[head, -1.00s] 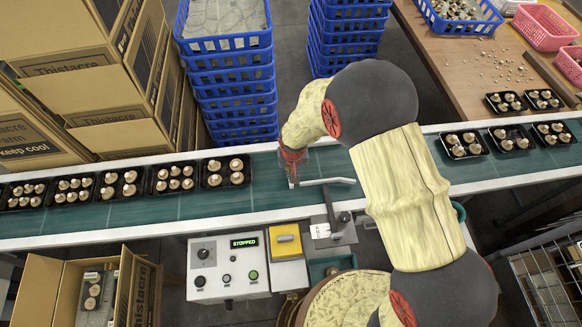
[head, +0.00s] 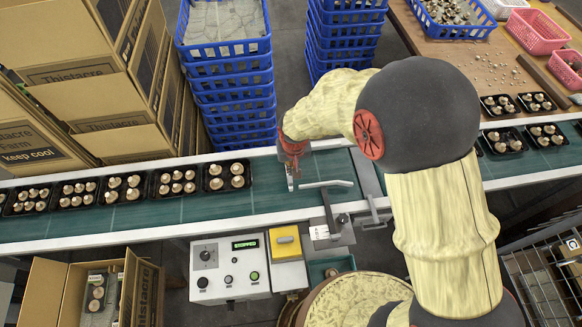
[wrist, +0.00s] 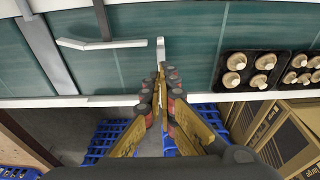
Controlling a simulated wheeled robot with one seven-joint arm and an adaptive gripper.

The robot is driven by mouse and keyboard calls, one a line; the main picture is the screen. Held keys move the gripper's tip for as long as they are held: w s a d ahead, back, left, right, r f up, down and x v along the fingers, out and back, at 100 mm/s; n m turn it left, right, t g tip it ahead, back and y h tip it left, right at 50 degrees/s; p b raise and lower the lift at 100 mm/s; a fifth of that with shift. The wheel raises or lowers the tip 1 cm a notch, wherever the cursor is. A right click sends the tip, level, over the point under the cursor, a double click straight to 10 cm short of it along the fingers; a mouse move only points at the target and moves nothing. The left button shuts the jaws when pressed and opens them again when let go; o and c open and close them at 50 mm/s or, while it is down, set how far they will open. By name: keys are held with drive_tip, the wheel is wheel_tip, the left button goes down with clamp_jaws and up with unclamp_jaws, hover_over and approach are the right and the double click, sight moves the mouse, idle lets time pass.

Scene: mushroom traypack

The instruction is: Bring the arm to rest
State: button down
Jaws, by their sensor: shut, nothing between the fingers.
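My gripper (head: 291,184) hangs over the green conveyor belt (head: 265,196), near the belt's far side. In the wrist view my gripper (wrist: 161,70) has its fingers together and holds nothing. A small light upright piece (wrist: 160,49) shows just beyond the fingertips; I cannot tell whether they touch it. My arm, in a cream sleeve, reaches in from the right of the head view and bends over the belt. The nearest mushroom tray (head: 226,189) lies on the belt to the left of my gripper.
A pale guide bar (head: 325,184) crosses the belt beside my gripper. Blue crates (head: 226,62) are stacked behind. A control box (head: 229,269) reading STOPPED stands in front. More mushroom trays (head: 503,142) lie at right. Cardboard boxes (head: 110,75) fill the left.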

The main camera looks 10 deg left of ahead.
drive_tip(key=shift+s+d+r, duration=0.1)
drive_tip(key=shift+s+r, duration=0.15)
drive_tip(key=shift+r, duration=0.3)
drive_tip(key=shift+s+d+r, duration=0.1)
drive_tip(key=shift+s+r, duration=0.15)
drive_tip(key=shift+r, duration=0.25)
drive_tip(key=s+d+r+m+t+b, duration=0.1)
drive_tip(key=s+d+r+b, duration=0.3)
drive_tip(key=s+d+r, duration=0.5)
drive_tip(key=s+d+r+m+t+b, duration=0.1)
drive_tip(key=s+d+r+t+b, duration=0.1)
drive_tip(key=s+d+r+b, duration=0.3)
drive_tip(key=s+d+r, duration=0.4)
drive_tip(key=d+r, duration=0.2)
drive_tip(key=d, duration=0.4)
drive_tip(key=shift+s+m+t, duration=0.3)
drive_tip(key=shift+m, duration=0.1)
drive_tip(key=shift+a, duration=0.15)
